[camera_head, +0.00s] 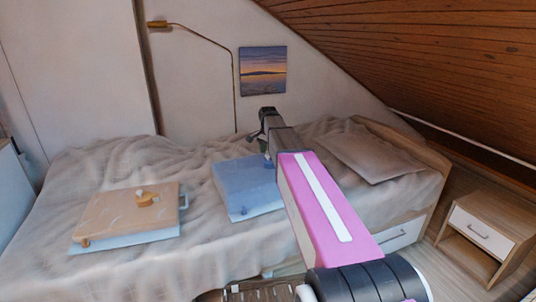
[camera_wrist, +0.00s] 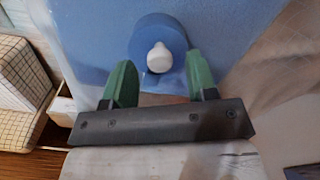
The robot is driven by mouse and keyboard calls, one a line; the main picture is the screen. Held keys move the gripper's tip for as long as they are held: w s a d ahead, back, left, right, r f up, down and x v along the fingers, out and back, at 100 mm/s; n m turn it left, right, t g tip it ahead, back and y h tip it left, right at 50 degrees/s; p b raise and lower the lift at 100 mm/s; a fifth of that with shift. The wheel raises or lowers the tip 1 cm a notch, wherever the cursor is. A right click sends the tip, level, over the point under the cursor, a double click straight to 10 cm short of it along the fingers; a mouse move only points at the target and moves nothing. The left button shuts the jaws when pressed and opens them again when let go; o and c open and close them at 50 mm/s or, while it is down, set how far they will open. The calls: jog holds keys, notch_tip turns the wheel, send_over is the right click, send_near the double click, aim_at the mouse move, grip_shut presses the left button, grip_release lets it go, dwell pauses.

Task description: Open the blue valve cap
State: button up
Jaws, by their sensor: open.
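Nothing is held. Whether the fingers touch the disc, I cannot tell. In the head view my arm covers part of the box, and the cap is not clear there.
An orange box (camera_head: 105,215) with an orange round cap (camera_head: 148,200) lies left on the rumpled bed (camera_head: 215,255). A pillow (camera_head: 370,152) is right of my arm. A nightstand (camera_head: 483,235) stands at the right, below the sloped wooden ceiling (camera_head: 430,70). A wall lamp (camera_head: 158,24) hangs behind.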

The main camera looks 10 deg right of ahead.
jog(key=shift+f, duration=0.55)
grip_shut()
